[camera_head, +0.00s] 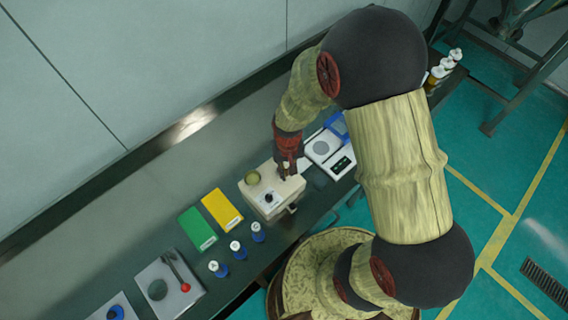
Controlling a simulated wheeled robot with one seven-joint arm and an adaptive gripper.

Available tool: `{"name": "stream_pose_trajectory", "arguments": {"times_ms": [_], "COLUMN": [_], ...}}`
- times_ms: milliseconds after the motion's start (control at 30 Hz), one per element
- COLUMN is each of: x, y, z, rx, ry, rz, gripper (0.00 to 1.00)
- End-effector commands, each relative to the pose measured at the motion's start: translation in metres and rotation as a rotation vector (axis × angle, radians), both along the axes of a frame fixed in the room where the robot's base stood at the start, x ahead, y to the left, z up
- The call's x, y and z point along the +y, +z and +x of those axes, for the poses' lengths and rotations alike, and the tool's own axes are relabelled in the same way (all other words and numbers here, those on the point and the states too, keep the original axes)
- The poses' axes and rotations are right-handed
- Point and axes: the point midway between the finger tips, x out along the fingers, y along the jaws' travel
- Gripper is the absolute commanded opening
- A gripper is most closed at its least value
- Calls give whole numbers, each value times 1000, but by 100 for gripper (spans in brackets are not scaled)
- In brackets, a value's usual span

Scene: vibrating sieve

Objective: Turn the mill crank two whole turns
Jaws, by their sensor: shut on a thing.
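My gripper (288,170) points down at the mill's right end, beside the round part. Its dark fingers are closed there on something. The gripped piece, likely the crank handle, is mostly hidden by the fingers, so the crank's angle cannot be told. A small piece (292,209) sticks out at the mill's front right.
A white scale (343,163) with a blue item (337,124) stands close right of the mill. Yellow (222,209) and green (198,229) blocks and several blue white-capped bottles (237,249) stand left. A grey wall (150,70) runs behind the bench.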

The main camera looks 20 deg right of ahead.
Motion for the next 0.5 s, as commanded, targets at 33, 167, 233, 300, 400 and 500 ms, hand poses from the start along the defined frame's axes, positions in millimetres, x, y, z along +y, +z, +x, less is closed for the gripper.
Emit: {"name": "stream_pose_trajectory", "arguments": {"times_ms": [33,167,233,300,400,500], "x": [0,0,0,1,5,10], "y": [1,1,1,1,1,1], "z": [1,1,1,1,0,0], "rx": [-2,-2,-2,-2,-2,-3], "ry": [0,0,0,0,1,0], "rz": [0,0,0,0,0,1], "gripper": [1,1,1,1,1,1]}}
